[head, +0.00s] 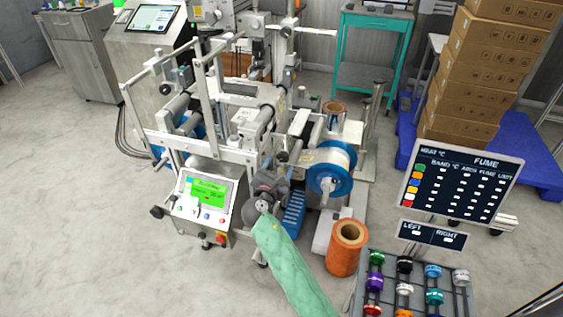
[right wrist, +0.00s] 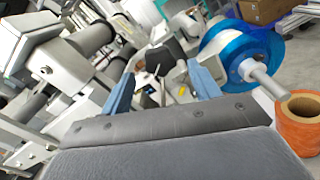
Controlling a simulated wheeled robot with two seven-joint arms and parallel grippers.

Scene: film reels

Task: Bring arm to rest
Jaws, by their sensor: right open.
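My right arm, in a green sleeve, reaches up from the bottom middle of the head view. My right gripper (head: 277,160) is over the front of the machine (head: 225,148), left of the white film reel with blue flanges (head: 330,167). In the right wrist view its two blue fingers (right wrist: 160,88) are spread apart with nothing held between them. Machine parts show beyond the fingers. The blue-flanged reel (right wrist: 232,52) is to their right, apart from them. My left gripper is not in the head view.
An orange roll (head: 346,247) stands on the floor right of my arm; it also shows in the right wrist view (right wrist: 301,120). A rack of coloured spools (head: 415,285) and a sign board (head: 461,182) are at right. Boxes (head: 485,75) stand on a blue pallet. Floor at left is clear.

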